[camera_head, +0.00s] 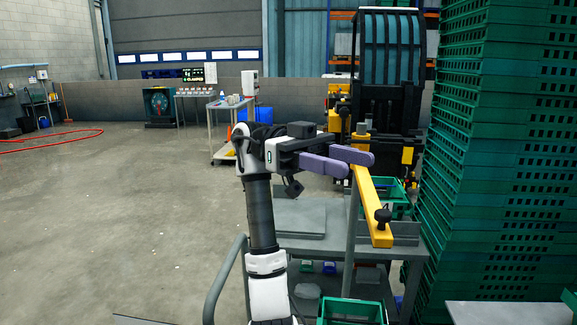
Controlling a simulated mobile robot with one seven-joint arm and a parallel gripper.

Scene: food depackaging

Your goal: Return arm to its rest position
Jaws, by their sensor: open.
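My gripper (348,158) is at the end of my raised white and black arm, near the middle of the view. Its two purple fingers point to the right and stand apart, with nothing seen between them. The arm rises from the bottom of the picture and bends right at its top. In the picture the fingertips overlap the upper end of a yellow bar (369,205); I cannot tell whether they touch it.
A grey cart (301,218) stands behind and below the gripper, with a green crate (350,311) low in front. Tall stacks of green crates (500,170) fill the right side. A forklift (390,60) is behind. A white-topped trolley (229,103) stands farther back. The floor at left is open.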

